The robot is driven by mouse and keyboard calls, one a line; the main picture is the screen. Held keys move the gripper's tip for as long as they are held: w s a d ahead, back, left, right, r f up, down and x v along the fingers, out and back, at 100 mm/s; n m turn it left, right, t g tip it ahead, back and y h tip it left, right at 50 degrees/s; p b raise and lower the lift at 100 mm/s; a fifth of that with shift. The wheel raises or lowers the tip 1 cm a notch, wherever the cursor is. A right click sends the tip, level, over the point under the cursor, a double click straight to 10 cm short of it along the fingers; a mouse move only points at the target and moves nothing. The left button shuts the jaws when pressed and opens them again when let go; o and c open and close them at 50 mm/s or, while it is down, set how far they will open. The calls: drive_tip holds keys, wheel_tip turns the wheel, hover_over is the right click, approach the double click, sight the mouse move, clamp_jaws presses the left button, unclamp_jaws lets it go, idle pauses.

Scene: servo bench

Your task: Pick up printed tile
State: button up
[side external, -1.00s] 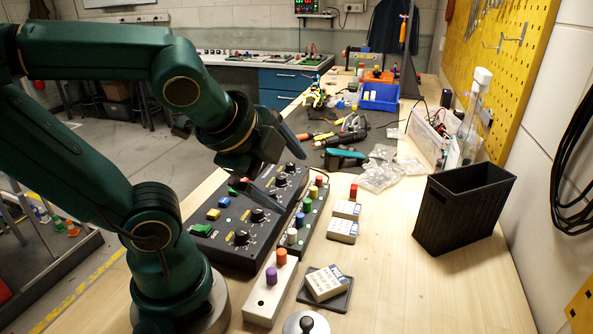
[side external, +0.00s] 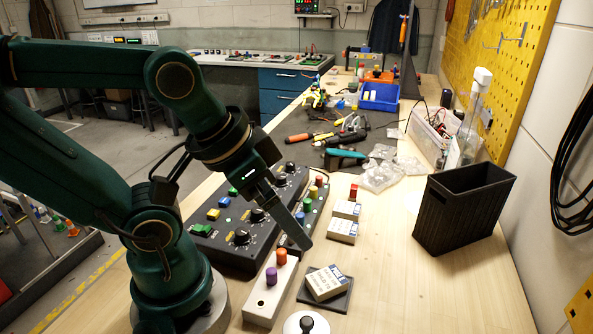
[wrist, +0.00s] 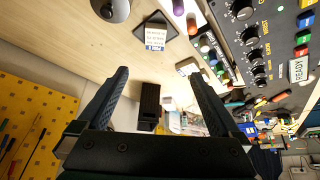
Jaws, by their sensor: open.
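A white printed tile (side external: 325,284) with dark lettering and a blue strip lies on a small dark tray (side external: 343,302) near the bench front. The wrist view shows this tile (wrist: 155,35) at the top centre. Two similar tiles lie behind it, a nearer one (side external: 342,231) and a farther one (side external: 346,210). My gripper (side external: 298,235) hangs above the control panel's right side, up and left of the tray tile. In the wrist view my gripper (wrist: 158,74) has its fingers wide apart with nothing between them. In the side view the fingers overlap.
A black control panel (side external: 222,247) with knobs and buttons lies below the arm. A white block with orange and purple pegs (side external: 263,302) stands left of the tray. A round black-knobbed object (side external: 306,324) sits in front. A black bin (side external: 462,213) stands right; bare wood lies between.

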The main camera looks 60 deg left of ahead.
idle(0.4)
drive_tip(key=shift+c, duration=0.6)
drive_tip(key=g, duration=0.4)
hover_over(334, 275)
wheel_tip(334, 275, down, 5)
wheel_tip(334, 275, down, 4)
drive_tip(key=shift+w+r+g, duration=0.15)
drive_tip(key=shift+g, duration=0.55)
drive_tip(key=shift+f, duration=2.85)
